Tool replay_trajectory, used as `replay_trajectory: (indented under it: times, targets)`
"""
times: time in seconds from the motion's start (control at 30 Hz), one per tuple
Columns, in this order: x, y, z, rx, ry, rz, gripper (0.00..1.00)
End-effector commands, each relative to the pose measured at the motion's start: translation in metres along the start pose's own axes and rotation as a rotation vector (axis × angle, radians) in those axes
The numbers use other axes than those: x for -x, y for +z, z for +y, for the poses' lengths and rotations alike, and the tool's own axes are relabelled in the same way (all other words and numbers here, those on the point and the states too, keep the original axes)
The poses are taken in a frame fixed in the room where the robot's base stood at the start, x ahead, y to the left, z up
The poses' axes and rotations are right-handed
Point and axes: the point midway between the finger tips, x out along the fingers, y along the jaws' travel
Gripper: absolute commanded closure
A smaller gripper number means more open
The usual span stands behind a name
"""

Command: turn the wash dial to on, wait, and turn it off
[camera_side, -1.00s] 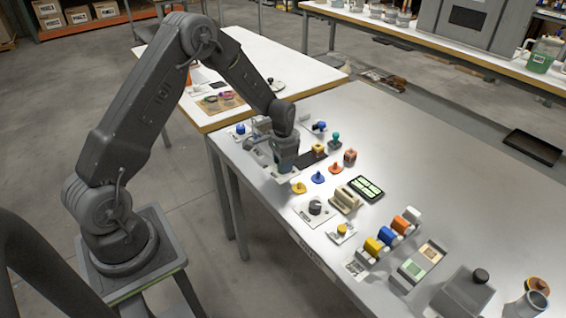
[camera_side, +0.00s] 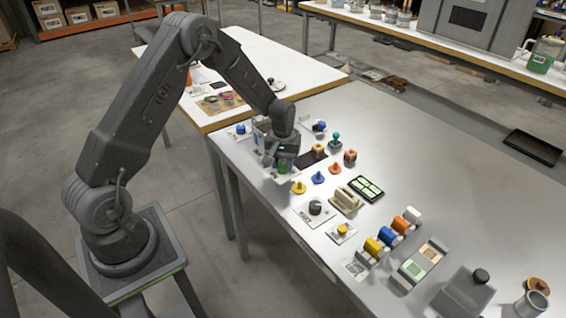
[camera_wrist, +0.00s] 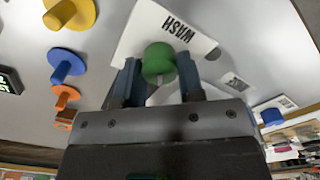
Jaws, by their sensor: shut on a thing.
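The wash dial is a green knob (camera_wrist: 158,60) on a white plate (camera_wrist: 135,38) with the word WASH printed on it, upside down in the wrist view. In the side view the green knob (camera_side: 284,167) shows just under my gripper. My gripper (camera_wrist: 160,75) points down at the plate, and its two blue-grey fingers are shut on the sides of the green knob. The dial's pointer marks are too small or hidden to read.
A yellow peg (camera_side: 299,187), a blue peg (camera_side: 318,177) and an orange peg (camera_side: 335,168) stand close by. A black knob on a plate (camera_side: 315,208) and a green-lit display (camera_side: 367,188) are nearer the front.

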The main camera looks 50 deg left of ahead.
Motion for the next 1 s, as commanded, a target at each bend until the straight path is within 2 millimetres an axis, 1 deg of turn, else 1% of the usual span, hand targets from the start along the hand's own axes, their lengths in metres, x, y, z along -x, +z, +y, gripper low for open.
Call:
replay_trajectory:
  times: [0.2,0.4,0.6,1.0]
  targets:
    - [0.0005,0.0002,-0.0001,0.142,0.000,-0.001,0.88]
    - [0.0005,0.0002,-0.0002,0.222,0.000,-0.001,0.88]
    - [0.0005,0.0002,-0.0001,0.258,0.000,-0.001,0.88]
    - [0.0005,0.0001,-0.0001,0.265,0.000,-0.001,0.88]
